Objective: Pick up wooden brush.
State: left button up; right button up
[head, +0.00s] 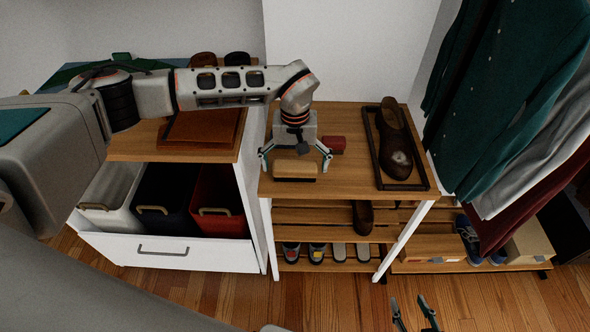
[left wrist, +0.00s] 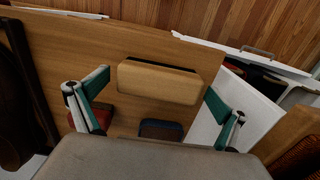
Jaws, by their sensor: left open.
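The wooden brush (head: 295,169) is a small light-wood block with a darker lower edge, lying near the front edge of the wooden shelf top (head: 352,172). It also shows in the left wrist view (left wrist: 158,82), lying crosswise ahead of the fingers. My left gripper (head: 296,160) is open and empty above the shelf top, its fingers spread to either side of the brush. In the left wrist view the fingers (left wrist: 153,100) stand apart with the brush's ends between them, apparently not touching it. My right gripper (head: 411,302) is low at the bottom edge, its fingers apart and empty.
A red block (head: 333,144) lies right behind the brush; a dark blue block (left wrist: 162,130) shows beside it in the left wrist view. A tray (head: 409,187) holds a brown shoe (head: 396,155) on the right. Hanging clothes (head: 505,100) are further right.

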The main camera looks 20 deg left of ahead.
aim_at(295, 164)
pick_arm(q)
jog(key=c, duration=1.3)
jog(key=shift+o, duration=0.2)
notch_tip(295, 164, up, 20)
jog(key=shift+p, duration=0.3)
jog(key=shift+o, duration=1.4)
